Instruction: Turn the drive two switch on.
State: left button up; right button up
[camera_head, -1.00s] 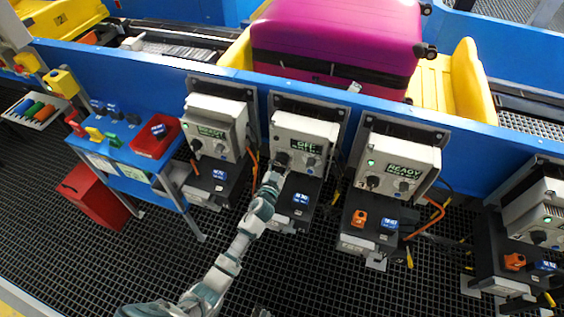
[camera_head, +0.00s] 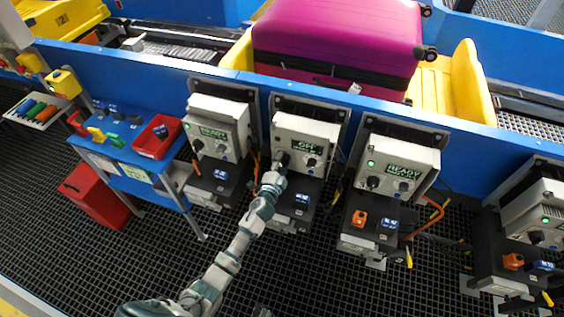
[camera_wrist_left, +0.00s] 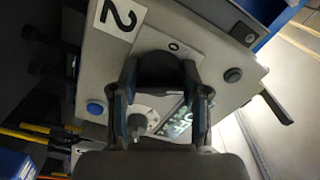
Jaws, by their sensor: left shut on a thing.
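The drive two box (camera_head: 318,128) is pale grey, second from the left in the row, and its display (camera_head: 305,146) reads OFF. In the left wrist view its face carries a "2" label (camera_wrist_left: 119,17). The black switch knob (camera_wrist_left: 160,68) shows there between my fingers, with a "0" mark (camera_wrist_left: 174,46) near it. My left gripper (camera_head: 279,168) is at the knob in the head view; it also shows in the left wrist view (camera_wrist_left: 163,84), its fingers on either side of the knob, shut on it. The knob's pointer is hidden. My right gripper is not seen.
Similar boxes reading READY stand to the left (camera_head: 216,130) and right (camera_head: 404,172). Black pedestals with blue and orange parts (camera_head: 360,218) jut out below. A magenta suitcase (camera_head: 335,35) lies on a yellow tray behind the blue wall. A blue side table (camera_head: 125,155) is at left.

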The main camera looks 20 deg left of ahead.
pick_arm(q)
jog(key=m, duration=0.3)
jog(key=shift+f, duration=0.1)
jog(key=shift+m, duration=0.9)
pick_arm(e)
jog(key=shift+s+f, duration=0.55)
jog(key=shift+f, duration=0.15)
pick_arm(q)
jog(key=shift+f, duration=0.1)
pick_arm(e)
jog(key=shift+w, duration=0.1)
pick_arm(q)
jog(key=o, duration=1)
jog(key=shift+o, duration=0.8)
jog(key=shift+w, duration=0.1)
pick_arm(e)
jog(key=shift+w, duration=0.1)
